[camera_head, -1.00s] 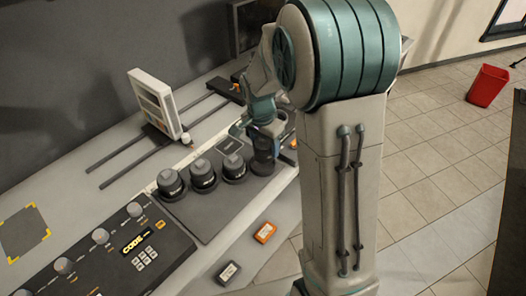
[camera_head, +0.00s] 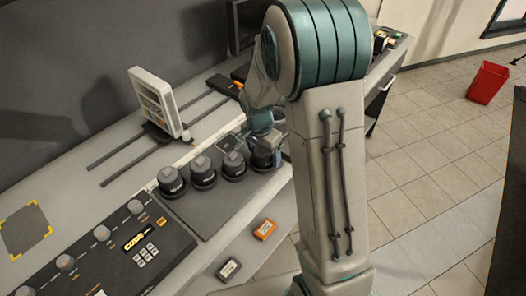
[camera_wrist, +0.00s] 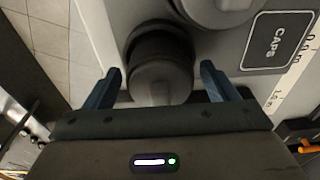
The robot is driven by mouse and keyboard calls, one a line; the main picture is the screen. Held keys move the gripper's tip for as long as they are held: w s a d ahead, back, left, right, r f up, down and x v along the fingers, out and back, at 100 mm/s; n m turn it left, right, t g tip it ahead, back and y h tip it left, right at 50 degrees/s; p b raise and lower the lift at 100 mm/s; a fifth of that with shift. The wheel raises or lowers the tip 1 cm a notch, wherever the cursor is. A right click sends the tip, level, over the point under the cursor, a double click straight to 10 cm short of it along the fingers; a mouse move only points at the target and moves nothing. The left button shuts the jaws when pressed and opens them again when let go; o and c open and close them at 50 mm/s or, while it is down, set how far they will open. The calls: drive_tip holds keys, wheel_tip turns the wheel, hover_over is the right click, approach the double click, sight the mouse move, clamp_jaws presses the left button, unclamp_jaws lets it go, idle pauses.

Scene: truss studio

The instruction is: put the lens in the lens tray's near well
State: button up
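Several dark, capped lenses stand upright in a row on a dark mat in the head view: one at the left (camera_head: 171,183), two in the middle (camera_head: 203,172) (camera_head: 233,166), and a far right lens (camera_head: 263,158). My gripper (camera_head: 260,140) is low over the far right lens. In the wrist view, my gripper (camera_wrist: 161,72) has its blue fingers on either side of this lens (camera_wrist: 160,80), with slim gaps visible, so it looks open.
The bare mat (camera_head: 205,218) lies in front of the row. An orange box (camera_head: 264,229) and a dark box (camera_head: 228,269) lie right of the control panel (camera_head: 125,250). A white display (camera_head: 152,103) stands behind.

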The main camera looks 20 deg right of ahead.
sight(260, 152)
wheel_tip(260, 152, up, 12)
drive_tip(key=a, duration=0.1)
drive_tip(key=s+r+n+t+y, duration=0.1)
drive_tip(key=s+r+n+t, duration=0.1)
drive_tip(key=s+n, duration=0.9)
drive_tip(key=s+r, duration=0.1)
drive_tip(key=s, duration=0.9)
drive_tip(key=shift+s+d+r+b, duration=0.2)
drive_tip(key=shift+d+b, duration=0.15)
drive_tip(key=shift+d, duration=0.05)
